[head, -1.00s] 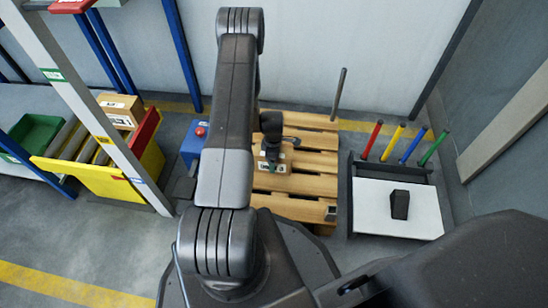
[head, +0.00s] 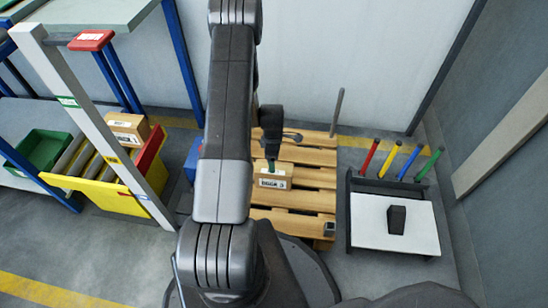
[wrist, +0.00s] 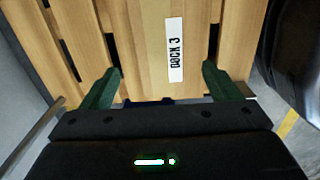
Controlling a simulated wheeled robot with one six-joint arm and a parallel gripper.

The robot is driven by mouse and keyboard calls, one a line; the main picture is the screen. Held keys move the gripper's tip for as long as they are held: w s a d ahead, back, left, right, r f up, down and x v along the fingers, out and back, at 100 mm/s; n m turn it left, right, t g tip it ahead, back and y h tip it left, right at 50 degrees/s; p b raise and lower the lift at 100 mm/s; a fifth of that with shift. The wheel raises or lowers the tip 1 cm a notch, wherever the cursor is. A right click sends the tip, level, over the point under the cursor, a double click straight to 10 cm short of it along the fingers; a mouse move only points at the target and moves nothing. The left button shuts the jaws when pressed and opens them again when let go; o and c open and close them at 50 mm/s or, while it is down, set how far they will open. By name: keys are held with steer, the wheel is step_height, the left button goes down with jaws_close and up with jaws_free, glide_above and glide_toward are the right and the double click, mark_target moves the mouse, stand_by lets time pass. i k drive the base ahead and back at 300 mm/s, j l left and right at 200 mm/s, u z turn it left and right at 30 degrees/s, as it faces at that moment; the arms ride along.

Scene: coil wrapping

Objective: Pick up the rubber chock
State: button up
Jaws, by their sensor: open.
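The rubber chock appears to be the small black block (head: 397,220) standing on the white top of a low stand (head: 370,238) at the right in the head view. My gripper (head: 271,163) is well to the left of it, over the wooden pallet (head: 318,180). In the wrist view my gripper (wrist: 160,85) shows two green fingers spread wide with nothing between them. The chock does not show in the wrist view.
Red, yellow, blue and green posts (head: 409,162) rise along the stand's back edge. A grey upright rod (head: 336,112) stands at the pallet's back right. A yellow bin (head: 100,195) is at the left.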

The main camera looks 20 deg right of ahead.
mark_target(396, 215)
steer(key=z, duration=2.7)
